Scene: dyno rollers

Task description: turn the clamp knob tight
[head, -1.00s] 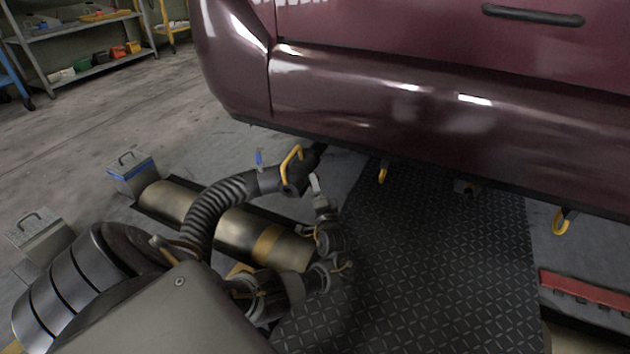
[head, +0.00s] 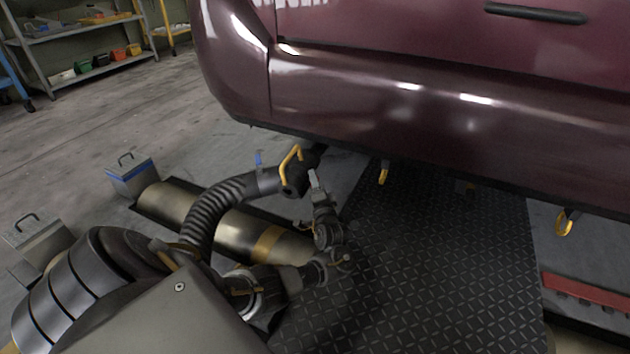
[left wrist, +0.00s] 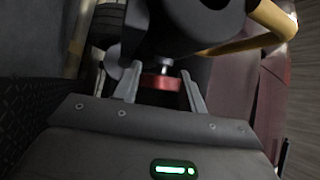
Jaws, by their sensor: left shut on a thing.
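The clamp knob is a small red disc (left wrist: 160,83) on a short metal stem in the left wrist view. It sits between the two grey fingers of my left gripper (left wrist: 160,88), which are shut on it. The black hose nozzle (left wrist: 180,25) with its yellow handle is just beyond the knob. The yellow handle (head: 290,163) stands up beside the truck's lower edge. My right gripper is not in view.
The maroon truck (head: 430,100) overhangs the work area. Metal rollers (head: 165,204) lie in the floor under the hose. Dark tread plate (head: 440,250) covers the floor to the right. Yellow hooks (head: 383,175) hang below the sill. Grey boxes (head: 133,178) stand at left.

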